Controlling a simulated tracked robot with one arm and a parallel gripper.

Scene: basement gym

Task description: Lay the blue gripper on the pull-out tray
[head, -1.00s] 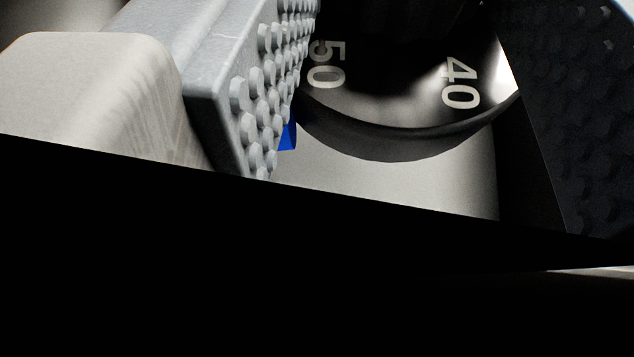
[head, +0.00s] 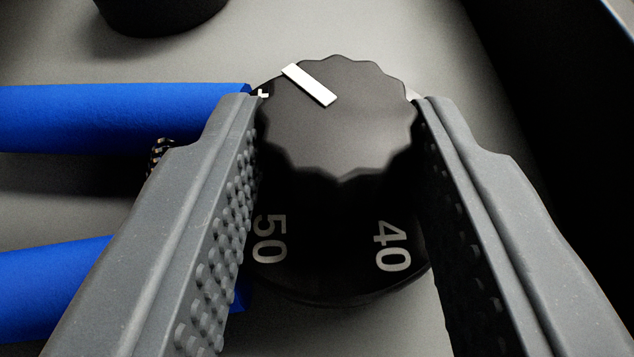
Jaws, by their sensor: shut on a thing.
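The blue gripper shows as two blue handles at the left, an upper one (head: 110,118) and a lower one (head: 50,285), with a small dark coil-like part (head: 160,152) between them. They lie on a grey surface, partly hidden behind my left finger. My gripper (head: 338,110) is shut on a black dial (head: 350,120) with a scalloped knob, a white pointer mark and the numbers 50 and 40. Its fingers meet the dial's two sides. I cannot tell whether the blue handles touch the dial or my left finger.
The grey surface (head: 370,35) may be the pull-out tray; I cannot tell. Another black round object (head: 160,12) stands at the top left. A dark wall or gap (head: 560,100) runs along the right. Bare grey surface lies behind the dial.

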